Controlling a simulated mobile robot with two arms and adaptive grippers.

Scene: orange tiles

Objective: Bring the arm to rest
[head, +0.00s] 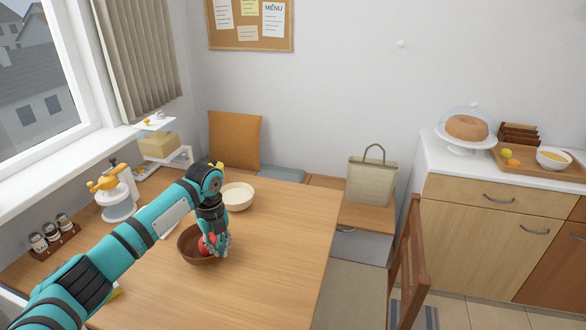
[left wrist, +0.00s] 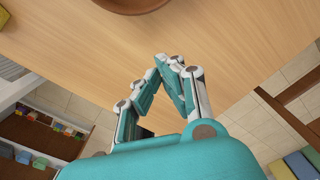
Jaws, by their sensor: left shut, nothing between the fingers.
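My left arm (head: 140,235) reaches in from the left over the wooden table. My left gripper (head: 224,253) is at the right side of a brown bowl (head: 186,246), partly in front of it. In the left wrist view its fingertips (left wrist: 170,60) are together with nothing between them, above the table top. A red round thing (head: 206,244) lies in the brown bowl, partly hidden by the gripper. In the left wrist view the brown bowl (left wrist: 135,4) shows at the top edge, apart from the fingertips. My right gripper is not seen.
A cream bowl (head: 238,196) stands on the table (head: 285,235) behind the gripper. A wooden chair (head: 408,265) is at the table's right. A spice rack (head: 52,240) and a yellow-topped white appliance (head: 113,192) are at the left. The table's right part is clear.

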